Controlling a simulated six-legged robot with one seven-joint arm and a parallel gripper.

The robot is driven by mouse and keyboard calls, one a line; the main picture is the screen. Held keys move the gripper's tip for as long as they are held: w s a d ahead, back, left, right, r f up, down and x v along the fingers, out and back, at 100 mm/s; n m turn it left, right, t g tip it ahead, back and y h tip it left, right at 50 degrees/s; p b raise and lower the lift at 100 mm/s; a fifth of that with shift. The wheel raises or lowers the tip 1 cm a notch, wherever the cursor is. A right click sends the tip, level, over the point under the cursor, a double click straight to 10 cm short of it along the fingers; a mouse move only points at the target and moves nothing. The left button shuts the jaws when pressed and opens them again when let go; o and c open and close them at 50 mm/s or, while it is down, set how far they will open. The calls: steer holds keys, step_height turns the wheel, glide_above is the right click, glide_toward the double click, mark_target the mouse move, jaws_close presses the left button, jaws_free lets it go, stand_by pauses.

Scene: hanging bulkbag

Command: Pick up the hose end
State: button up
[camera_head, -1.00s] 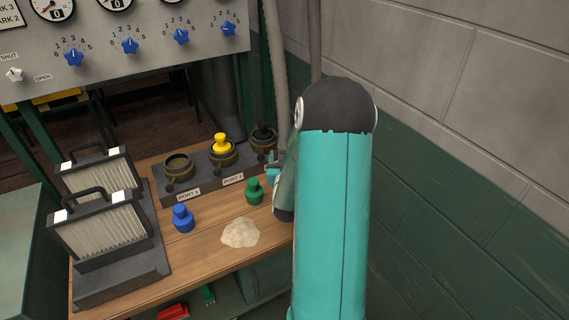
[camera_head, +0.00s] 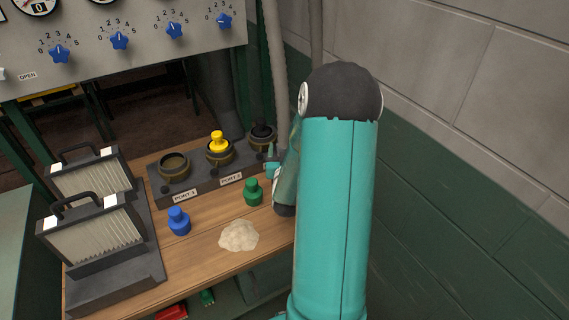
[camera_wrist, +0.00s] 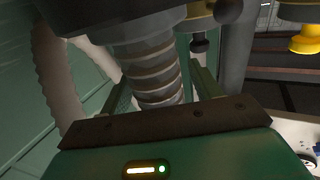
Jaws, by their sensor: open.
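In the wrist view a ribbed, grey-brown cylindrical piece (camera_wrist: 152,70), seemingly the hose end, stands between the two fingers of my open gripper (camera_wrist: 163,92). Whether the fingers touch it cannot be told. A pale corrugated hose (camera_wrist: 55,75) curves down at the left of that view. In the head view a grey hose (camera_head: 275,70) hangs down behind the bench, left of my arm. My gripper (camera_head: 272,163) shows only in part there, by the right end of the port block; my arm hides the rest, and the hose end is not seen.
The port block (camera_head: 200,185) holds a yellow plug (camera_head: 217,142) and a dark fitting (camera_head: 262,134). A blue plug (camera_head: 179,222), a green plug (camera_head: 253,192) and a pale heap (camera_head: 238,236) lie on the wooden bench. Two filter panels (camera_head: 92,225) stand left. A block wall (camera_head: 450,80) is close on the right.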

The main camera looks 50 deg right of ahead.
steer(key=shift+c, duration=0.4)
steer(key=c, duration=1)
steer(key=shift+c, duration=0.2)
steer(key=shift+r, duration=0.1)
